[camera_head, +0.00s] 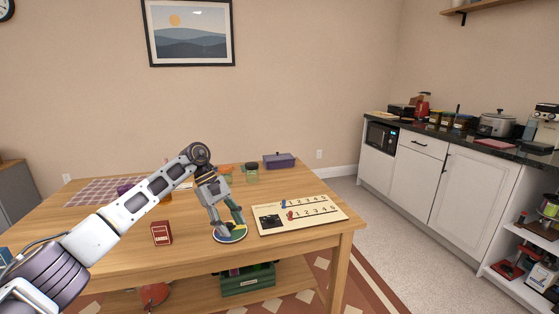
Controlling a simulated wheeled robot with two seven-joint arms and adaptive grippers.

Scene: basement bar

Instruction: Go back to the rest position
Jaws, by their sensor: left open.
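My left arm reaches in from the left over the wooden table (120,255). My left gripper (229,229) points down with its fingers apart, over a round green, yellow and blue disc (230,238) on the table. I see nothing held between the fingers. The fingertips are close to the disc; I cannot tell whether they touch it. My right gripper is not in view.
A numbered board (301,214) lies right of the gripper, with a red box (161,233) to the left. A purple box (279,161), a jar (252,173) and a checkered mat (98,192) are farther back. A counter (465,137) stands at right, beyond open floor.

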